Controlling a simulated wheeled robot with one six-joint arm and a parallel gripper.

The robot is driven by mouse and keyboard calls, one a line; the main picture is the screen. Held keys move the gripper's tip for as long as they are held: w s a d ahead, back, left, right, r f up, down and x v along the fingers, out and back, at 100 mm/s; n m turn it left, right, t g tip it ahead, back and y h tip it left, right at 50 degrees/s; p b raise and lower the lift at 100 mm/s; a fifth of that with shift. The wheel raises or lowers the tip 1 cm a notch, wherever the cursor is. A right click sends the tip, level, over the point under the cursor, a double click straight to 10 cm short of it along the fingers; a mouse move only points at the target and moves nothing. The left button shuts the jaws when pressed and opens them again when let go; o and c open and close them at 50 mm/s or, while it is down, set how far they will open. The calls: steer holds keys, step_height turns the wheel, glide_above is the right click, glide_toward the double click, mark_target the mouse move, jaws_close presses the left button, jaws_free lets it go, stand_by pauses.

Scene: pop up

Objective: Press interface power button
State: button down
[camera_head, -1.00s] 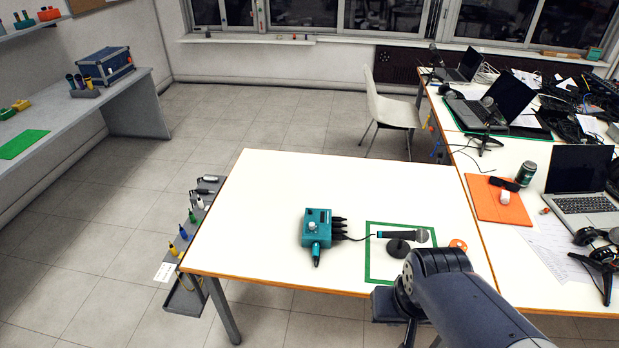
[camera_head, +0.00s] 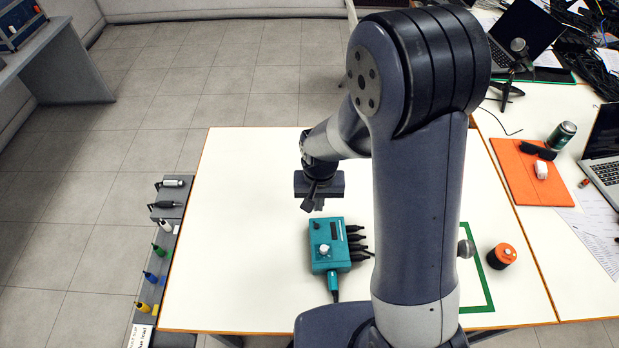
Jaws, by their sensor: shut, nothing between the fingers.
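The teal interface box (camera_head: 328,260) lies on the white table (camera_head: 240,230). A pale round knob or button (camera_head: 324,249) and a small dark one (camera_head: 317,225) show on its top; which is the power button I cannot tell. Black plugs (camera_head: 355,240) stick out of its right side and a teal plug (camera_head: 334,285) out of its near side. My gripper (camera_head: 318,205) hangs above the table just beyond the box's far edge, pointing down. Its fingers are shut and empty. Whether it touches anything is hard to tell, but it looks apart from the box.
My arm covers much of the area right of the box. A rack of coloured plugs (camera_head: 165,250) hangs at the table's left edge. The table's left part is clear.

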mark_target(317, 225)
step_height(317, 225, down, 8)
steer(key=b, duration=0.6)
steer(key=shift+w+f, duration=0.15)
steer(key=shift+f, duration=0.05)
steer(key=shift+f+b, duration=0.7)
steer(key=shift+b, duration=0.05)
steer(key=shift+r, duration=0.2)
step_height(317, 225, up, 9)
steer(key=p, duration=0.7)
steer(key=shift+r+p, duration=0.15)
steer(key=shift+p, duration=0.15)
stand_by(0.4)
stand_by(0.8)
